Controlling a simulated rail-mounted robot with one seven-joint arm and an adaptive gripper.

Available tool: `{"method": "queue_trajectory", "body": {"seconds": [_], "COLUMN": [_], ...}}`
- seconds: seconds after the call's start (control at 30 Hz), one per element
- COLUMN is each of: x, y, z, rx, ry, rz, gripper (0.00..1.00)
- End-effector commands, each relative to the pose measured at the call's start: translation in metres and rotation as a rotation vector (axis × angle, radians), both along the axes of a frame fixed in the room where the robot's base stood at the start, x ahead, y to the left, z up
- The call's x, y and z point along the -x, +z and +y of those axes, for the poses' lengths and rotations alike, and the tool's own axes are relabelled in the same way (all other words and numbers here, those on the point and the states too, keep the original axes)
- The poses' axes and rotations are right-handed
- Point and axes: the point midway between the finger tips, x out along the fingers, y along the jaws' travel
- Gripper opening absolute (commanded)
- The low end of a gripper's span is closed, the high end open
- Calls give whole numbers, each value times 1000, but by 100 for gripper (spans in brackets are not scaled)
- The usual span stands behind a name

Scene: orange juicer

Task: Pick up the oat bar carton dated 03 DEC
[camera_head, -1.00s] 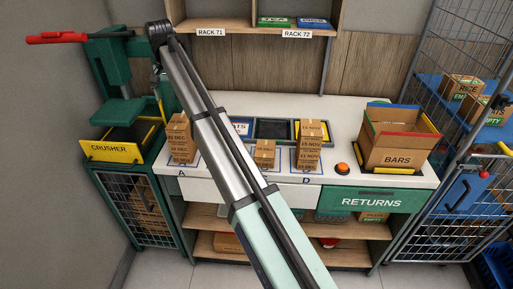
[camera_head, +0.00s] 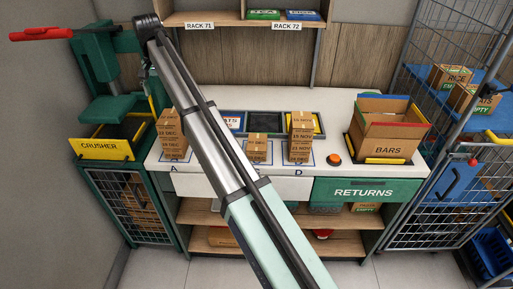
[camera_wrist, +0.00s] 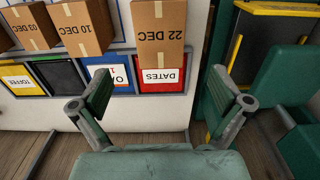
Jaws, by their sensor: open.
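The oat bar carton dated 03 DEC (camera_wrist: 30,27) shows at the upper left of the wrist view, its print upside down and its top edge cut off. A carton dated 10 DEC (camera_wrist: 82,26) is to its right, and one dated 22 DEC (camera_wrist: 158,25) further right. My gripper (camera_wrist: 160,95) is open and empty, its fingers apart. It points between the 10 DEC carton and the crusher side, with the 22 DEC carton beyond the gap and the 03 DEC carton off to the left. In the head view my arm hides part of the carton row, and I cannot make out the gripper.

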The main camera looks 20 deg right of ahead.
Motion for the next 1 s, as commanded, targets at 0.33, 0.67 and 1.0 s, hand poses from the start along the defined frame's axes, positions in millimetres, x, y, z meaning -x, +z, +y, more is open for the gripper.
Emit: {"method": "queue_trajectory", "body": {"seconds": [0.33, 0.67, 1.0], "x": [0, 0, 84], "y": [0, -14, -53], "z": [-1, -121, -295], "rx": [0, 1, -3], "ry": [-2, -142, -189], "rz": [0, 1, 1], "gripper": [100, 100, 100]}}
